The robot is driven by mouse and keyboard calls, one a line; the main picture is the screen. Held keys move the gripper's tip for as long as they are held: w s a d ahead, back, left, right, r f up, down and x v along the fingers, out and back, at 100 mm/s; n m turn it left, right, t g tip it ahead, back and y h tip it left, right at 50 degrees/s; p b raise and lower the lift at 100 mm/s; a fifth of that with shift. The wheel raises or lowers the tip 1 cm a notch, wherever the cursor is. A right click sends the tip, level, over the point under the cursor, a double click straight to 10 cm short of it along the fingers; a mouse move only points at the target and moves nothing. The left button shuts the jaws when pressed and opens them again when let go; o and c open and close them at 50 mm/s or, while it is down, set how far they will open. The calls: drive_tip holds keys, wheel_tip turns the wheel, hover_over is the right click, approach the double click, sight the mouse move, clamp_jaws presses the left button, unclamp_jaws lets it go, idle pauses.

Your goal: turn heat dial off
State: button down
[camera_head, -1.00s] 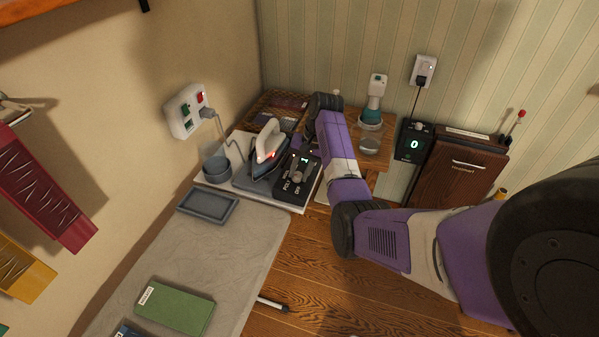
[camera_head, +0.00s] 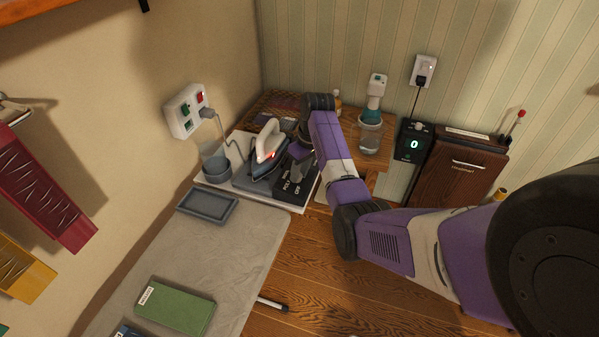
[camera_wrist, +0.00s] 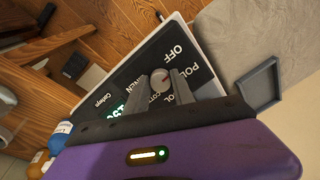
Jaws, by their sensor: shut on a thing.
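The heat dial (camera_wrist: 160,80) is a small round grey knob with a red mark. It sits on a black panel (camera_wrist: 178,43) lettered OFF, POLY and other fabric names, partly hidden by my gripper. My gripper (camera_wrist: 162,84) is shut on the dial, one finger on each side, in the wrist view. In the head view my gripper (camera_head: 300,152) is over the panel (camera_head: 291,188) and hides the knob. The iron (camera_head: 268,146) stands tilted just left of the panel, with a red light on it. Green display digits (camera_wrist: 117,112) are partly covered in the wrist view.
A clear cup (camera_head: 214,160) stands left of the iron. A grey tray (camera_head: 207,205) lies on the ironing surface (camera_head: 225,250) in front. A white socket box (camera_head: 188,111) is on the wall. A bottle (camera_head: 374,100) stands behind my arm.

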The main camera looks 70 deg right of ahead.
drive_tip(key=n, duration=0.5)
drive_tip(key=shift+h, duration=0.3)
idle(0.4)
drive_tip(key=c, duration=1.1)
unclamp_jaws()
wheel_tip(320, 180, up, 8)
drive_tip(key=s+b, duration=0.1)
drive_tip(key=shift+s, duration=0.2)
drive_tip(key=shift+f, duration=0.15)
